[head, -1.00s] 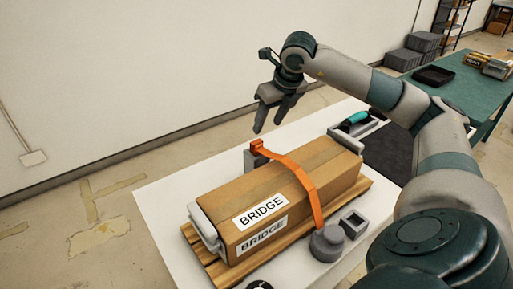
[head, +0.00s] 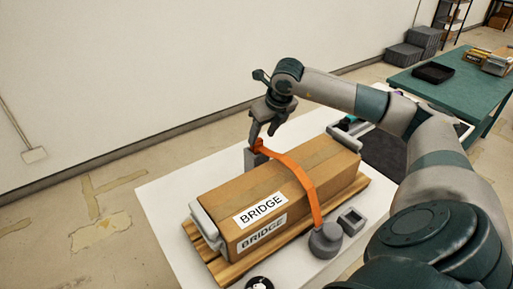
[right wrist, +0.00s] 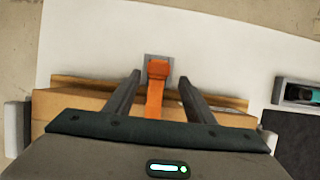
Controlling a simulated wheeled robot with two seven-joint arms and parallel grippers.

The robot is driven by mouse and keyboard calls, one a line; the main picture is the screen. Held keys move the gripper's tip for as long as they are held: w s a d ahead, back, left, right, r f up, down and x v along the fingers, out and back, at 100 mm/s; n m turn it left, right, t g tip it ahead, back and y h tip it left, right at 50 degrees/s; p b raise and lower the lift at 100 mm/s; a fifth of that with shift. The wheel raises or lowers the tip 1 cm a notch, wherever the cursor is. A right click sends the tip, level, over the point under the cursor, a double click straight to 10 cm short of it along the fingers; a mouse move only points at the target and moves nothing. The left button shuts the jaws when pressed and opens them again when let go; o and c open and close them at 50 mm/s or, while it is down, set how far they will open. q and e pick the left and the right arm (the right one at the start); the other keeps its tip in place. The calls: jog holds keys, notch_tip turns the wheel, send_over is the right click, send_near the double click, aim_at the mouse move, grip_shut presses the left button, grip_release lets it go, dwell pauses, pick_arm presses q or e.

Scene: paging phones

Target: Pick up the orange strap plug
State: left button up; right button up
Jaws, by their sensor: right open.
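The orange strap plug (head: 257,146) is at the far end of an orange strap (head: 306,185) that runs over a brown box (head: 245,205) marked BRIDGE. It sits at a grey block behind the box. My right gripper (head: 263,134) is open just above the plug, pointing down. In the right wrist view the plug (right wrist: 158,70) shows between the two spread fingers, with a gap on each side; the grey block (right wrist: 159,58) shows around its top. Whether the fingers are level with the plug is hard to tell. My left gripper is out of view.
The box rests on a wooden pallet (head: 215,262) on a white table (head: 170,205). A grey round part (head: 326,241) and a square grey socket (head: 351,220) stand at the near side. A green table (head: 462,92) with a black tray (head: 433,72) is at the back right.

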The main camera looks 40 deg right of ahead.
aim_at(257, 142)
jog(key=shift+w+a+f+p, duration=0.15)
jog(key=shift+w+f+p, duration=0.4)
jog(key=shift+f+p, duration=0.35)
jog(key=shift+p+x, duration=0.35)
jog(key=shift+x, duration=0.65)
jog(key=shift+w+f, duration=0.15)
jog(key=shift+f, duration=0.25)
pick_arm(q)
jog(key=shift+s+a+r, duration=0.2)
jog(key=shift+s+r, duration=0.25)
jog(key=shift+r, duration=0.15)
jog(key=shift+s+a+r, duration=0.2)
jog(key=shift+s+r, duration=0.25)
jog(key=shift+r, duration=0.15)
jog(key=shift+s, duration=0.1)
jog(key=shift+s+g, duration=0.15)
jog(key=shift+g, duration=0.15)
pick_arm(e)
jog(key=c, duration=1.2)
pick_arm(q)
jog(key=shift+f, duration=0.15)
pick_arm(e)
jog(key=shift+o, duration=0.2)
